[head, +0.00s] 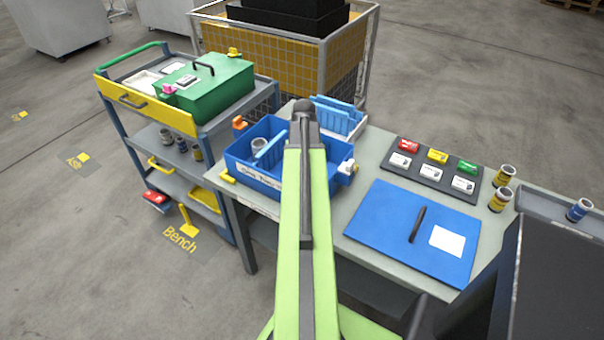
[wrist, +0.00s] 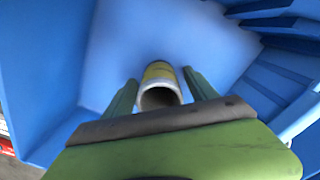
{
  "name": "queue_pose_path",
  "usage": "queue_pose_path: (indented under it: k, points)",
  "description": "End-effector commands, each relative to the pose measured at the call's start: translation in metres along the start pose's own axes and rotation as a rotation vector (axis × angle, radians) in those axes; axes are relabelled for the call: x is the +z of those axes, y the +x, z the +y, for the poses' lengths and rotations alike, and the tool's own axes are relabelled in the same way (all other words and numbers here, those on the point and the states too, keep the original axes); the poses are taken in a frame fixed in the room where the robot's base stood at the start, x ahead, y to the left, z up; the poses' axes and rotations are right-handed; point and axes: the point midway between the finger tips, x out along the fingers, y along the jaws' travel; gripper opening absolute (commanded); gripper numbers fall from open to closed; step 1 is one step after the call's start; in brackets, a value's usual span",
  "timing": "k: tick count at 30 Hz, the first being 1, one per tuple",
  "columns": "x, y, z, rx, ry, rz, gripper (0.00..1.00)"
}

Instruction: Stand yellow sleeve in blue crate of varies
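The blue crate (head: 243,173) stands on the bench, with a label on its front wall. In the wrist view I look into its blue interior (wrist: 115,45). A yellow sleeve (wrist: 159,72) with a grey open end is inside, its mouth facing my camera. My gripper (wrist: 162,80) has one green finger on each side of it. A narrow gap shows at the right finger, so the fingers look open. In the head view my arm hides the gripper and this sleeve. A grey-topped sleeve (head: 259,145) shows in the crate's left part; its band colour is unclear.
Two yellow-banded sleeves, one farther (head: 504,174) and one nearer (head: 500,199), stand at the bench's right. A blue sleeve (head: 579,209) stands in a grey tray. A trolley (head: 130,103) stands left.

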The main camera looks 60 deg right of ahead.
Motion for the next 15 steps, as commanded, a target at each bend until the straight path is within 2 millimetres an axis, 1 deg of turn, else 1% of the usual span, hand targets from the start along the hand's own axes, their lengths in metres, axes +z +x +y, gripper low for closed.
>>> queue_pose_path:
  k: [9,11,15]
  points:
    - [0.0,-0.003,0.0,0.0,0.001,0.0,0.66]
    - [0.0,-0.007,0.0,0.0,0.001,0.0,0.66]
    - [0.0,-0.025,0.001,0.0,0.001,0.0,0.66]
